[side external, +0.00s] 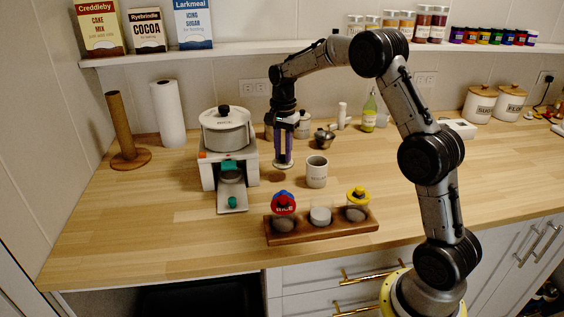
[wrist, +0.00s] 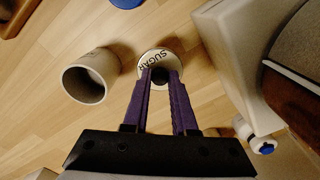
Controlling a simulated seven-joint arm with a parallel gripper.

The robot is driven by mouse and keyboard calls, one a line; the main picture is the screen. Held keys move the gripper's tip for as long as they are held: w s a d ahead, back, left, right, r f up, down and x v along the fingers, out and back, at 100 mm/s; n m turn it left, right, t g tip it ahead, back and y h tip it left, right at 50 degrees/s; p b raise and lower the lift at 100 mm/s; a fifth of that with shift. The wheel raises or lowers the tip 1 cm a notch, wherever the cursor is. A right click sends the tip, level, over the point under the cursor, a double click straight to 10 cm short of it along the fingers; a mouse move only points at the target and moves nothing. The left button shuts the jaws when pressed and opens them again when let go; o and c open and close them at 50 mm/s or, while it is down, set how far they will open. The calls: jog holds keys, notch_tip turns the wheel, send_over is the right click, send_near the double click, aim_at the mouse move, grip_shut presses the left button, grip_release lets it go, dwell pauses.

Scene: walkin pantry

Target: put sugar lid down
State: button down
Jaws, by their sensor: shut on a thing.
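My gripper (side external: 283,160) points straight down over the counter, between the white appliance and the grey mug. Its purple fingers, clear in the wrist view (wrist: 161,72), are closed on the dark knob of the sugar lid (wrist: 152,54). The lid is a pale round disc marked SUGAR and lies level. In the side external view the lid (side external: 284,167) shows under the fingertips, at or just above the counter; I cannot tell if it touches. The middle jar (side external: 320,216) in the wooden rack shows a white top and no coloured lid.
The grey mug (side external: 316,172) stands close right of the gripper. The white appliance (side external: 208,170) with a pot (side external: 225,130) is close left. The wooden rack (side external: 300,236) in front also holds red-lidded (side external: 284,203) and yellow-lidded (side external: 357,197) jars. Bare counter lies between lid and rack.

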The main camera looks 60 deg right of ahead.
aim_at(282, 155)
jog(key=shift+w+d+f, duration=0.1)
jog(key=shift+w+f, duration=0.05)
jog(key=shift+f, duration=0.8)
jog(key=shift+w+f, duration=0.1)
jog(key=shift+f, duration=0.8)
jog(key=shift+f, duration=0.2)
jog(key=c, duration=0.7)
grip_release()
